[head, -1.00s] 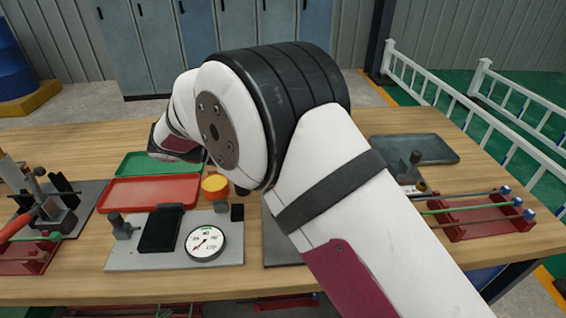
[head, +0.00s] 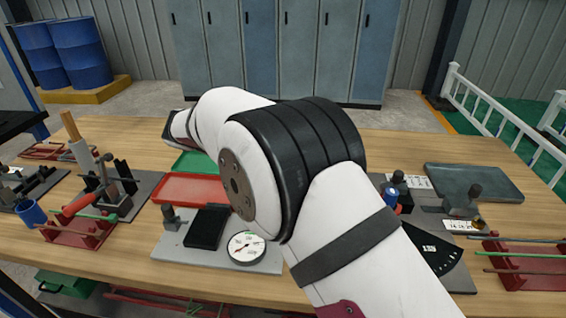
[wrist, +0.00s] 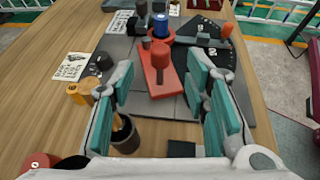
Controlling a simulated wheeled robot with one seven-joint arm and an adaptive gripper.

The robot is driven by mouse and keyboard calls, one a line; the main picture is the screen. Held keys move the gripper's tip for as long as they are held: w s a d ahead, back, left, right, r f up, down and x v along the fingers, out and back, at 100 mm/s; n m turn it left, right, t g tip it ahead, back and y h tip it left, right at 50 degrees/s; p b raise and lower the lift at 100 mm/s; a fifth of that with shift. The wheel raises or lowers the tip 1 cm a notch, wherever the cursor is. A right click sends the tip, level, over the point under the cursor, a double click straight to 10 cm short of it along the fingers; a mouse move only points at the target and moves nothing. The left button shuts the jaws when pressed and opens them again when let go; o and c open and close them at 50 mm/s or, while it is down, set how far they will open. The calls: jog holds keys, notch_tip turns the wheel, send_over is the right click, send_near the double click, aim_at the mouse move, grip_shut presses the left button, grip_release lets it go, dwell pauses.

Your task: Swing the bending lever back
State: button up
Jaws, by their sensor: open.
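In the wrist view the red bending lever (wrist: 160,72) lies on a grey bending plate (wrist: 178,104), with a round upright knob on its near part. Its far end meets a red ring around a blue post (wrist: 160,26). A black dial sector (wrist: 210,52) with white marks lies right of it. My gripper (wrist: 169,88) is open, its teal pads on either side of the lever in the picture; contact is not visible. In the head view my arm hides the gripper and lever; the blue post (head: 391,199) and dial sector (head: 432,256) show at right.
A dark cup (wrist: 125,138) and an orange cylinder (wrist: 80,95) stand near my left finger. In the head view a gauge plate (head: 190,241) and red tray (head: 180,188) lie left of my arm. A dark tray (head: 475,181) and red rack (head: 520,265) lie at right.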

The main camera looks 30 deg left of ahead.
jog(key=shift+v, duration=1.6)
